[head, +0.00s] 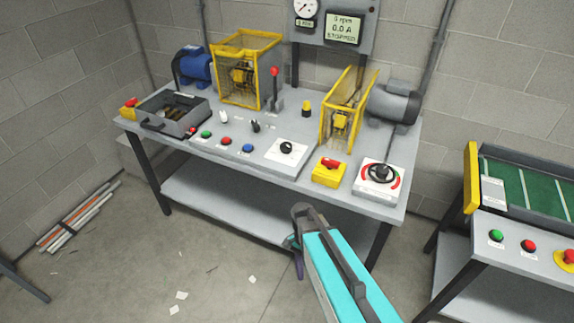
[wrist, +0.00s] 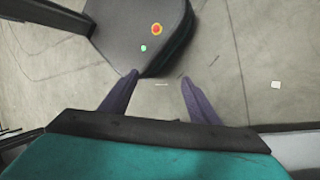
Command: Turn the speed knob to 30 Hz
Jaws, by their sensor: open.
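A black knob (head: 287,147) sits on a white scale plate in the middle of the grey bench's front part. The lettering is too small to read, so I cannot tell which is the speed knob. The display (head: 342,27) above reads 0 rpm, 0.0 A, STOPPED. My gripper (head: 298,258) is in front of the bench, below its front edge and apart from both knobs. In the wrist view its purple fingers (wrist: 160,77) are spread and empty above the floor.
A yellow box with a red stop button (head: 328,170) stands between the knobs. Several buttons, a red-topped lever (head: 274,90) and yellow guards (head: 245,70) share the bench (head: 225,168). A green-belt conveyor (head: 530,185) stands at right. Floor in front is mostly clear.

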